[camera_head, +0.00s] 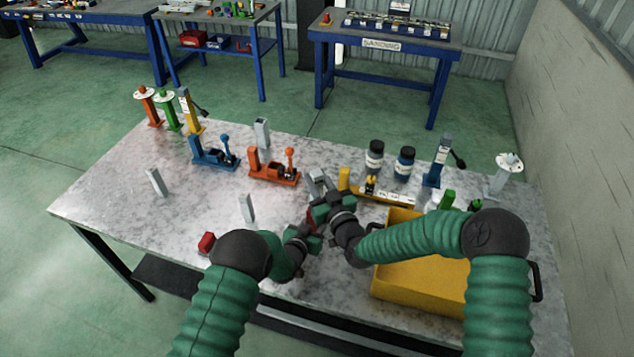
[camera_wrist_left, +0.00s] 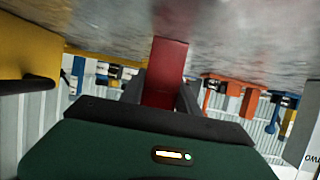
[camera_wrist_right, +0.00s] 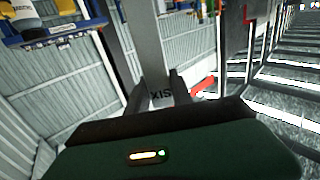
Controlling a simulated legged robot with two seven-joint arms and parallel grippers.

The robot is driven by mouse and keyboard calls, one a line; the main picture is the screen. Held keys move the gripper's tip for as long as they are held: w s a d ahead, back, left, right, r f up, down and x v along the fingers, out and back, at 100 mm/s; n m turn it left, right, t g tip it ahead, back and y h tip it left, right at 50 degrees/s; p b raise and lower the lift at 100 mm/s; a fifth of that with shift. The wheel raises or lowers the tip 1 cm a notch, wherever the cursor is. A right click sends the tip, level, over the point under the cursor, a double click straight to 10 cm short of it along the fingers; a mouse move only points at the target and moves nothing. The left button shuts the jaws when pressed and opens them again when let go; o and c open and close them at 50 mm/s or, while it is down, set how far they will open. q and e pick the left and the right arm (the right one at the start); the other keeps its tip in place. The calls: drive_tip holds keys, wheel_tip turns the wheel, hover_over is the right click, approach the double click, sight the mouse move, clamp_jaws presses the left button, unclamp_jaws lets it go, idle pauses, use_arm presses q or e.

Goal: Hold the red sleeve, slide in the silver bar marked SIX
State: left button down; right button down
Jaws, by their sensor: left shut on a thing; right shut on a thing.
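My left gripper (camera_head: 309,232) is shut on the red sleeve (camera_head: 311,217), held above the near middle of the table. In the left wrist view the red sleeve (camera_wrist_left: 167,72) stands out beyond both fingers. My right gripper (camera_head: 324,197) is shut on a silver bar (camera_head: 316,180), just above and right of the sleeve in the head view. In the right wrist view the letters SIX show upside down on the silver bar (camera_wrist_right: 150,45), between the fingers. The grippers partly hide both parts in the head view. I cannot tell whether bar and sleeve touch.
Other silver bars stand on the metal table at left (camera_head: 156,182), near (camera_head: 247,208) and back (camera_head: 262,133). A small red block (camera_head: 206,242) lies near the front edge. Orange (camera_head: 273,176) and blue (camera_head: 212,158) clamps stand behind. A yellow bin (camera_head: 420,292) is at right.

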drive_tip(key=shift+f, duration=0.35)
drive_tip(key=shift+f, duration=0.4)
drive_tip(key=c, duration=1.1)
unclamp_jaws()
